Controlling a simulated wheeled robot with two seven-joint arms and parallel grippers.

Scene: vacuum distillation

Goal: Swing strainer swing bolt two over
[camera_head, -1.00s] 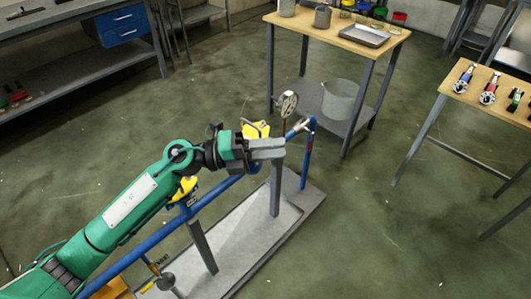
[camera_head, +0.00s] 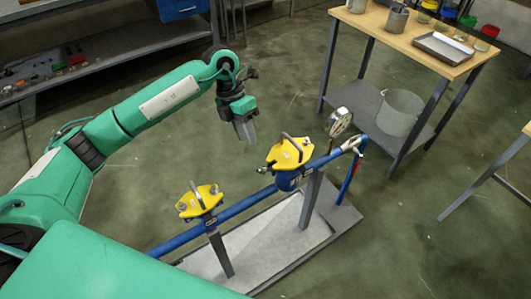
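Two strainers with yellow covers sit on a sloping blue pipe (camera_head: 240,206). The farther strainer (camera_head: 290,153) has a dark bar handle across its cover, with small metal parts at its edge. The nearer strainer (camera_head: 199,201) stands lower left of it. The swing bolts are too small to tell one from another. My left gripper (camera_head: 245,132) points down, apart from the pipe, above and left of the farther strainer. It holds nothing that I can see, and its fingers overlap, so their gap is hidden. My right gripper is out of view.
A pressure gauge (camera_head: 339,122) rises beside the farther strainer, near the pipe's end. The pipe stands on grey posts over a pale tray (camera_head: 265,246). A wooden-topped table (camera_head: 385,27) with a grey bucket (camera_head: 399,111) on its shelf stands behind.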

